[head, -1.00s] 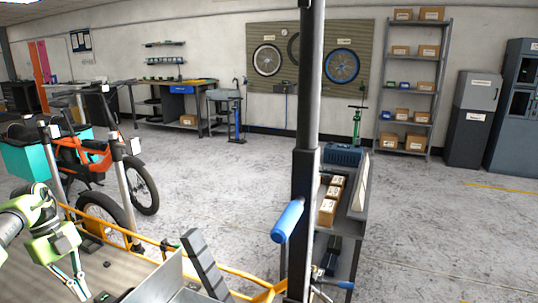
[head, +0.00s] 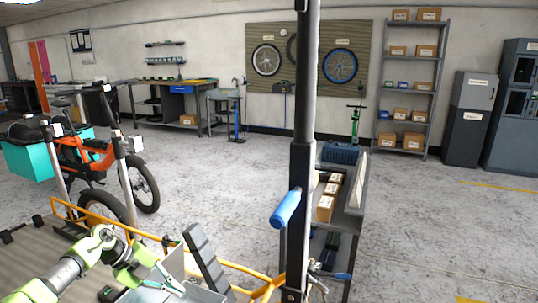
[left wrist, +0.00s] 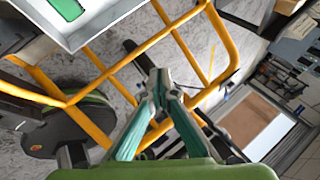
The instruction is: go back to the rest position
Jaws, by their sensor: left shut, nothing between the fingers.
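My left gripper (head: 174,283) is at the lower left of the head view, above the cargo bed of the near bike, beside a grey metal box (head: 195,293). In the left wrist view its fingers (left wrist: 162,82) meet at the tips, shut with nothing between them. Behind the fingers is the yellow tube frame (left wrist: 112,75) of the bike. My right gripper is not in view.
A dark post with a blue handle (head: 286,208) stands in front. A grey cart with cardboard boxes (head: 326,205) is behind it. An orange cargo bike (head: 85,155) stands at left. The concrete floor (head: 225,165) beyond is clear.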

